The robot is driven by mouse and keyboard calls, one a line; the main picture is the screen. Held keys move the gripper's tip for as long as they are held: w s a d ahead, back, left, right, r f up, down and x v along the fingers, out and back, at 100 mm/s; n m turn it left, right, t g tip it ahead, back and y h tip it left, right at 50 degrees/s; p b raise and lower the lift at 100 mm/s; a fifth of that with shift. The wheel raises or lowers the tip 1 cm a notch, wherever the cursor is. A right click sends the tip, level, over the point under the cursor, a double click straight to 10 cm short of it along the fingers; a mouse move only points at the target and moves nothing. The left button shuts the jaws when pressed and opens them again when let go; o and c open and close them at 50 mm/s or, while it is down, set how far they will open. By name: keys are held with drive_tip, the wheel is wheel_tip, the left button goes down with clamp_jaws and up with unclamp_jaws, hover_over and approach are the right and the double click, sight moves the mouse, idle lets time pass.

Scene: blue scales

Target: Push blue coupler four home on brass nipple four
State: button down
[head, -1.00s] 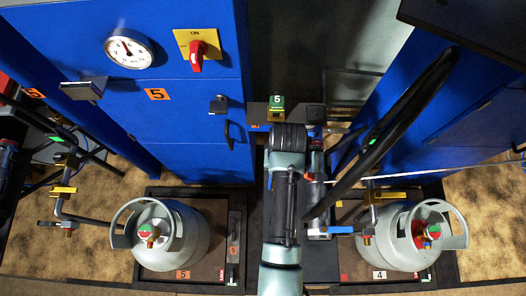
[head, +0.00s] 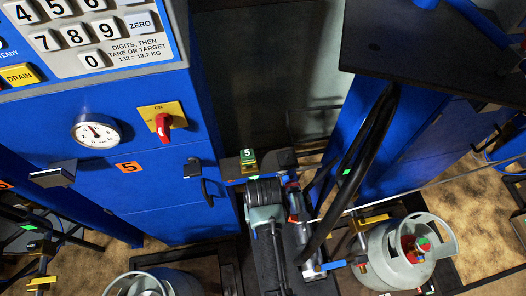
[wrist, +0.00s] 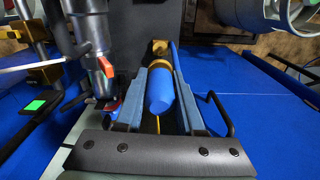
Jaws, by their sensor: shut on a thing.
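In the wrist view, my gripper (wrist: 158,100) is shut on a blue coupler (wrist: 160,92), a smooth blue sleeve lying lengthwise between its two grey-blue fingers. A brass fitting (wrist: 159,47) shows just beyond the coupler's far end, roughly in line with it. I cannot tell how far the two overlap, or read a number on either. In the head view, my arm (head: 264,215) reaches forward at lower middle and hides the fingers, the coupler and the nipple.
A grey gas cylinder (head: 392,262) stands at right, beside a blue-handled valve (head: 333,265) and a black hose (head: 352,175). Another cylinder (head: 150,286) is cut off at lower left. A blue cabinet (head: 120,195) fills the left. A black handle (wrist: 221,113) is close right of my gripper.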

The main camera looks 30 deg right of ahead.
drive_tip(key=shift+f+b, duration=1.6)
drive_tip(key=shift+f, duration=1)
drive_tip(key=shift+p, duration=0.75)
drive_tip(key=shift+f+b, duration=1.45)
drive_tip(key=shift+f, duration=0.55)
drive_tip(key=shift+c, duration=2.2)
unclamp_jaws()
drive_tip(key=shift+r, duration=0.1)
wheel_tip(320, 180, up, 13)
drive_tip(key=shift+s+a+f+p, duration=0.1)
drive_tip(key=shift+s+p, duration=0.05)
drive_tip(key=shift+p, duration=0.25)
drive_tip(key=shift+s+f, duration=0.1)
